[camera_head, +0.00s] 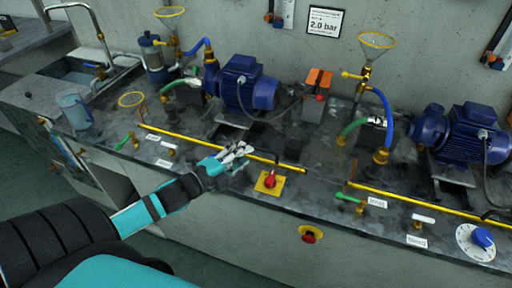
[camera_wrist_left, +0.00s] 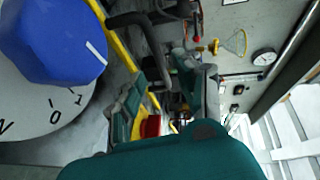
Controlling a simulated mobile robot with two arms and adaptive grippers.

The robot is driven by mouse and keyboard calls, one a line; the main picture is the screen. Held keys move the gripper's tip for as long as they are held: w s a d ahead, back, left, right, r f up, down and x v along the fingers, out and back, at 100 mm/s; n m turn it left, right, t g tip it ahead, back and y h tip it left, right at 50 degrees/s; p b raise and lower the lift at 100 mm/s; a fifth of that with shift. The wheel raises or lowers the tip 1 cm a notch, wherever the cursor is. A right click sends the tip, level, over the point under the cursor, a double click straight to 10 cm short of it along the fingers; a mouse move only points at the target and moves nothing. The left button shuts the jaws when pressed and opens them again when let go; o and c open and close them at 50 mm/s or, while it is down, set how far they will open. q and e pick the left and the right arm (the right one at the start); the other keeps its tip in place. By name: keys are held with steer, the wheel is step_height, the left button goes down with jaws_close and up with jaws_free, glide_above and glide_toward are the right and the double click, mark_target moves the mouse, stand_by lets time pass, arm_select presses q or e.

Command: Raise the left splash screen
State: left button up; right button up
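The left splash screen appears as a long yellow bar (camera_head: 200,143) lying low along the left half of the bench; any clear panel on it is hard to make out. A black bent handle (camera_head: 264,159) sits near its right end. My left gripper (camera_head: 246,155) is over the bench at the bar, left of the handle, with its fingers apart. In the left wrist view the fingers (camera_wrist_left: 165,105) also stand apart, with a yellow bar and dark handle shapes beyond. Whether they touch the bar is unclear. My right gripper is not in view.
A red knob on a yellow plate (camera_head: 270,182) is just right of my gripper. Blue pumps (camera_head: 241,84), hoses and funnels stand behind. A second yellow bar (camera_head: 430,203) lies right. A blue knob on a white dial (camera_wrist_left: 50,40) is close in the wrist view.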

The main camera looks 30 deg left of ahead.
mark_target(256, 148)
arm_select(q)
steer(key=x, duration=0.6)
jaws_close()
stand_by(0.5)
